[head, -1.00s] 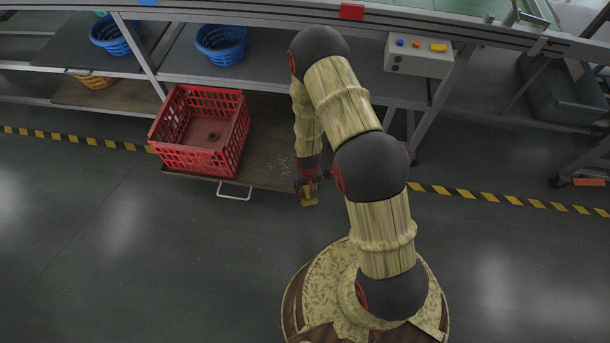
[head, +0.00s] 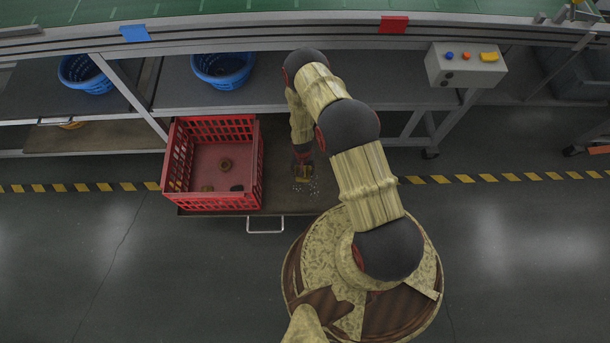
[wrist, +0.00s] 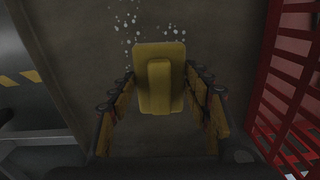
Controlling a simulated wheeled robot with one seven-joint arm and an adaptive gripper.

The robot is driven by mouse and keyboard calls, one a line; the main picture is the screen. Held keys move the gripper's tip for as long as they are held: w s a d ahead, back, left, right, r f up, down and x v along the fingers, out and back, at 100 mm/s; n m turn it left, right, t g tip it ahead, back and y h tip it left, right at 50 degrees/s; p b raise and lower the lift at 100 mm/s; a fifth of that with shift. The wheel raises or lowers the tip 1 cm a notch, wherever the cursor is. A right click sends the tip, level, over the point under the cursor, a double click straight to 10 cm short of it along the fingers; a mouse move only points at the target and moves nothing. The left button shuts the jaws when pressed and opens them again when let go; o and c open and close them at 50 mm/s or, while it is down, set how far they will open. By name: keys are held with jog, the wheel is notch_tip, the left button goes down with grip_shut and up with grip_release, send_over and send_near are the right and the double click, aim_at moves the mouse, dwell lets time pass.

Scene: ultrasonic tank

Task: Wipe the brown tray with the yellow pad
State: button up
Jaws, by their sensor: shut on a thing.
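The brown tray (head: 284,196) is a low pull-out shelf with a metal handle, under the bench. My gripper (head: 303,168) is shut on the yellow pad (head: 302,175), above the right part of the tray. In the wrist view the pad (wrist: 160,80) sits between the two fingers, with the brown tray (wrist: 85,45) below; I cannot tell whether it touches the tray. White specks (head: 309,187) lie on the tray close to the pad; they also show beyond the pad in the wrist view (wrist: 130,22).
A red crate (head: 213,200) with a few small things inside stands on the tray's left part, beside my gripper. Blue baskets (head: 222,70) sit on the shelf above. A grey control box (head: 465,66) is at the right. The floor in front is clear.

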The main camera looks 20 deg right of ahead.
jog(key=shift+w+m, duration=0.3)
jog(key=shift+w, duration=0.7)
jog(key=shift+w, duration=0.1)
jog(key=shift+f, duration=0.15)
